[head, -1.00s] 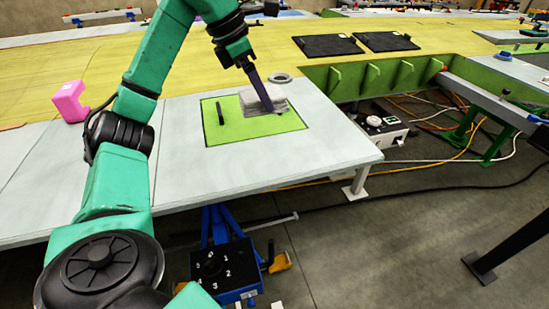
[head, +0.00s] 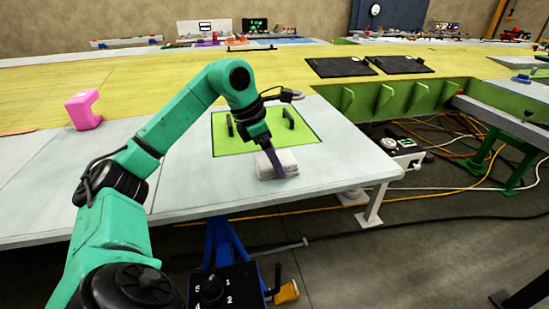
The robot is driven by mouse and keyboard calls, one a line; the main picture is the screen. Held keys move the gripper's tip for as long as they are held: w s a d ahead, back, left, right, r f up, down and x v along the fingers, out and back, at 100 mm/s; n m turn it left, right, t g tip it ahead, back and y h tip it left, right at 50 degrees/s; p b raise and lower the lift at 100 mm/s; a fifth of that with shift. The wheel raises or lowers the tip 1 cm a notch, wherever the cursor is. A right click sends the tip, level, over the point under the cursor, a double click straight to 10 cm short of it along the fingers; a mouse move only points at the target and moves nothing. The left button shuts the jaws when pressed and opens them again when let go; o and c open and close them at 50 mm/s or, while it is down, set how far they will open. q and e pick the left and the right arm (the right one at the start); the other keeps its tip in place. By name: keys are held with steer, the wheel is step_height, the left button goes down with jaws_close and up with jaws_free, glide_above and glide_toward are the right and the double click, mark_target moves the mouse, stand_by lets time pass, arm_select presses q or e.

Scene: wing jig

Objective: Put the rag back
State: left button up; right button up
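The rag (head: 286,168) is a pale grey-white folded pad near the front edge of the grey table top, just in front of the green panel. My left gripper (head: 276,164) points down at the rag, its dark finger lying against the rag's near side. It appears shut on the rag; the far finger is hidden. I cannot tell whether the rag rests on the table or hangs just above it. My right gripper is not in view.
The green panel (head: 221,145) has two black handles, one (head: 288,118) at its right. A pink block (head: 84,110) stands at left. Two black mats (head: 340,67) lie on the yellow surface. Bare grey table (head: 330,175) surrounds the rag.

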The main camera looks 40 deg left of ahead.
arm_select(q)
steer(key=shift+r, duration=0.35)
steer(key=p+v, duration=0.3)
steer(key=v, duration=0.8)
steer(key=shift+s+r, duration=0.2)
steer(key=shift+r, duration=0.1)
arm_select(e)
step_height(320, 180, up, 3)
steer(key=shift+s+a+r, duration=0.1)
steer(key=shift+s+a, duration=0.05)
arm_select(q)
steer(key=shift+a, duration=0.15)
steer(key=shift+f, duration=0.1)
